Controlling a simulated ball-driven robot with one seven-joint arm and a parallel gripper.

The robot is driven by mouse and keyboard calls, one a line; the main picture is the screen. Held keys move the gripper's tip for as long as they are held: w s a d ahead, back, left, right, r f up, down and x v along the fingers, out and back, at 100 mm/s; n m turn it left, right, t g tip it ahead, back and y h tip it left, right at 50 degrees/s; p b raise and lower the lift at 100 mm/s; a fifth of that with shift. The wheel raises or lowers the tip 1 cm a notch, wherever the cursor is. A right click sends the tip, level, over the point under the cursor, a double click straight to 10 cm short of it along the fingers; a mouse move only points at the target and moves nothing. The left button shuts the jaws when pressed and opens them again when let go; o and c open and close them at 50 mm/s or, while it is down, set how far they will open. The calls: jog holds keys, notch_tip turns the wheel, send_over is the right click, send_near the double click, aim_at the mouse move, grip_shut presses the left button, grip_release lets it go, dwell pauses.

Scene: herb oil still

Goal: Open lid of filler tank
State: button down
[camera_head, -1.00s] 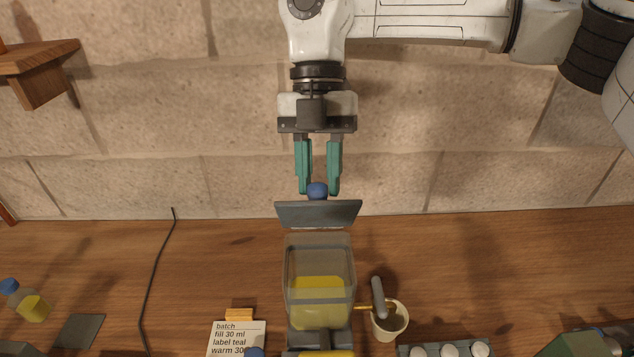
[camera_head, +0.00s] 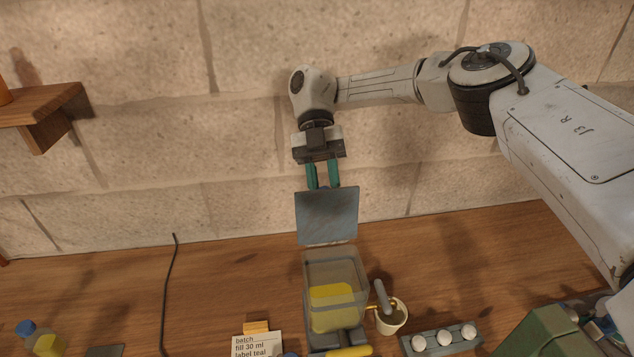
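The filler tank (camera_head: 311,283) is a clear box with yellow liquid inside, standing on the table at the lower middle. Its grey lid (camera_head: 327,216) stands steeply raised at the tank's back edge, its flat face towards me, and the tank's top is uncovered. My gripper (camera_head: 323,184) is just behind the lid's upper edge, pointing down. Its two teal fingers are a small gap apart, the same as when the blue knob was between them. The fingertips and the knob are now hidden behind the lid.
A cup (camera_head: 392,318) with a grey pestle-like rod stands right of the tank. A rack with white round tops (camera_head: 443,339) and a green box (camera_head: 541,335) are further right. A note card (camera_head: 257,345) is left. A wooden shelf (camera_head: 38,108) is on the stone wall.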

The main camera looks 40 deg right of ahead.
jog(key=shift+w+a+f+g, duration=0.15)
jog(key=shift+a+f+g, duration=0.15)
dwell(0.4)
jog(key=c, duration=0.9)
grip_release()
jog(key=shift+w+a+r, duration=0.1)
jog(key=shift+a, duration=0.1)
jog(key=shift+o, duration=0.2)
jog(key=shift+d, duration=0.1)
jog(key=shift+d+r, duration=0.1)
notch_tip(320, 180, up, 8)
jog(key=b, duration=0.2)
send_over(336, 188)
jog(key=shift+r, duration=0.1)
jog(key=s+a+r+b, duration=0.2)
jog(key=s+r, duration=0.2)
jog(key=s, duration=0.5)
jog(key=shift+r, duration=0.3)
